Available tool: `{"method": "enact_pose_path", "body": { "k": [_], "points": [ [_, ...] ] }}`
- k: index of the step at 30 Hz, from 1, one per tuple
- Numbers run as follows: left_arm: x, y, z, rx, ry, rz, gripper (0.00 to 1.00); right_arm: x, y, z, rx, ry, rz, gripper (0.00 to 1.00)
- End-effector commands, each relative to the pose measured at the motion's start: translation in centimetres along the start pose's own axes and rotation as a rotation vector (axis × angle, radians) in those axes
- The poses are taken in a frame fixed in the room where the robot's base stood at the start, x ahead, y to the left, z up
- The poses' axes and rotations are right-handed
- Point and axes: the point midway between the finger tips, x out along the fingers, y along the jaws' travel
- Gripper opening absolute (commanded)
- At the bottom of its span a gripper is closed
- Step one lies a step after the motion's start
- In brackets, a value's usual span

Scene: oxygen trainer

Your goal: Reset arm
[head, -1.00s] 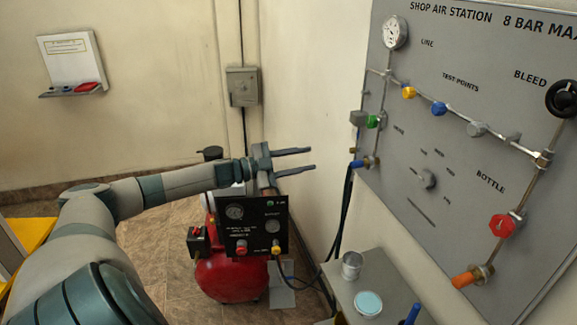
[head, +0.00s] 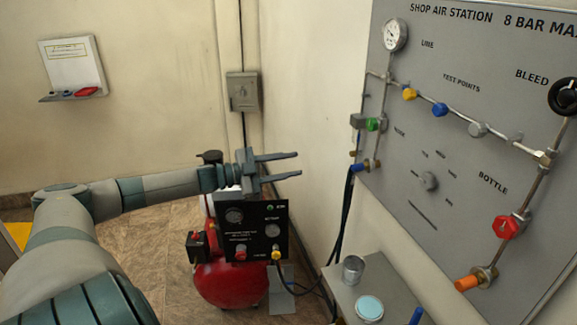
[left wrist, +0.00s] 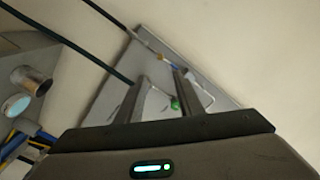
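My left arm reaches in from the left in the head view. Its gripper (head: 297,165) is open and empty, with the two fingers apart and pointing right. It is in the air above and behind the black control box (head: 258,230) of the red compressor (head: 222,280). In the left wrist view the fingers (left wrist: 157,80) are parallel with a clear gap and nothing between them. The grey air station panel (head: 455,100) stands to the right of the fingertips, apart from them. My right gripper shows in neither view.
A small grey shelf (head: 372,285) carries a metal cup (head: 352,268) and a blue-topped tin (head: 369,307). Dark hoses (head: 343,215) hang from the panel. A grey wall box (head: 243,91) is behind the gripper. A white holder (head: 74,66) hangs on the left wall.

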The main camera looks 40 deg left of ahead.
Motion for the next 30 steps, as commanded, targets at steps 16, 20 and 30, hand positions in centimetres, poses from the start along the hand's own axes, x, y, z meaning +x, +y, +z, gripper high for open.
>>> {"method": "enact_pose_path", "body": {
  "k": [16,20,30],
  "points": [
    [-0.3,0.7,1.6,-0.014,-0.026,-0.014,0.34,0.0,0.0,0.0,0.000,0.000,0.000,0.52],
    [-1.0,2.4,5.1,-0.047,-0.085,-0.045,0.34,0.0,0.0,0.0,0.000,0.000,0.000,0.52],
    [-6.0,13.9,19.7,-0.198,-0.385,-0.137,0.34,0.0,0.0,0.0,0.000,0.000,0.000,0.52]
  ]
}}
